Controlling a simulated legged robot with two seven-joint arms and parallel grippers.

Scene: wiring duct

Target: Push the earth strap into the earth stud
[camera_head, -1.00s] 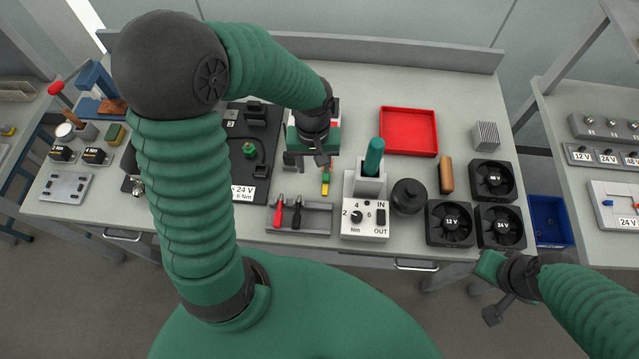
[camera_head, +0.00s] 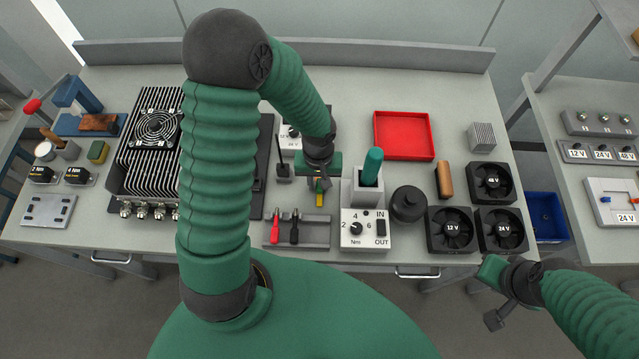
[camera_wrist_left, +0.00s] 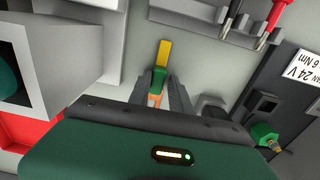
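The earth strap, a yellow strip with a green sleeve and copper-coloured end, lies on the bench below my left gripper (camera_head: 319,184). It shows in the head view (camera_head: 319,198) and in the left wrist view (camera_wrist_left: 164,55). In the wrist view my left fingers (camera_wrist_left: 160,92) stand on either side of the sleeve, apart; contact is not clear. The green earth stud (camera_wrist_left: 265,134) sits on the dark 24 V panel (camera_wrist_left: 290,98), at the wrist view's right; my arm hides it in the head view. My right gripper (camera_head: 493,302) hangs off the bench front, its fingers unclear.
The grey holder with red and black probes (camera_head: 315,232) is in front of the strap. The grey driver stand (camera_head: 359,188) with a green handle is close on the right. A finned unit (camera_head: 150,165) stands left of my arm. A red tray (camera_head: 403,156) lies behind right.

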